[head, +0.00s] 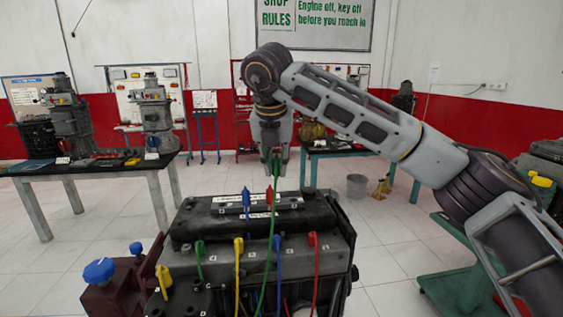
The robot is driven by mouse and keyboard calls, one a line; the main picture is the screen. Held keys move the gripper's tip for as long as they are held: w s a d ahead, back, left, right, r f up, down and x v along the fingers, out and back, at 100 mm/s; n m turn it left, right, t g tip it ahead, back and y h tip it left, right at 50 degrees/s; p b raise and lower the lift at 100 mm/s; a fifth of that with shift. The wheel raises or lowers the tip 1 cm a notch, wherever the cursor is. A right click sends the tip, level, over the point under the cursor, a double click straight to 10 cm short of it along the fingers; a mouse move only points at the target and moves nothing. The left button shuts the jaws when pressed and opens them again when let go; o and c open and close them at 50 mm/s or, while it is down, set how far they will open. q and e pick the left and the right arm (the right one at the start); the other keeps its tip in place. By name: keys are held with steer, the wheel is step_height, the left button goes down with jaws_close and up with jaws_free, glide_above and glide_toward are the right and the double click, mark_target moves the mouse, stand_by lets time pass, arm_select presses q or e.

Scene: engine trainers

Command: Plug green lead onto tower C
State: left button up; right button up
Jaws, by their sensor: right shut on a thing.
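My right gripper (275,160), coming in from the right, is high above the engine's far edge. It is shut on the green plug of the green lead (276,183). The lead hangs from it, down over the front of the dark engine (335,243). Another green plug (199,247) stands at the engine's front left. A small mark like a C shows low at the front left, but I cannot tell for sure which tower is C. My left gripper is not in view.
Yellow (238,244), blue (277,242) and red (312,239) plugs stand along the engine's front, and a taller blue plug (246,198) behind them. Blue knobs (99,270) are at the left. Benches (95,168) with engine parts stand farther back.

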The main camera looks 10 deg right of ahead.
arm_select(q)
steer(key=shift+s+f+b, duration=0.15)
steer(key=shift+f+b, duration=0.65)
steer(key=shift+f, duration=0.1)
arm_select(e)
steer(key=s+a, duration=1.4)
steer(key=a, duration=0.4)
steer(key=shift+a, duration=0.4)
stand_by(0.9)
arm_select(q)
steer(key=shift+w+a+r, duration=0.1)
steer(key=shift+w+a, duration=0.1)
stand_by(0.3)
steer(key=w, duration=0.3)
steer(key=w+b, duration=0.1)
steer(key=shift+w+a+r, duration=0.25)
arm_select(e)
steer(key=shift+f, duration=0.55)
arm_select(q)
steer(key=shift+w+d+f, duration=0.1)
arm_select(e)
steer(key=shift+f, duration=0.25)
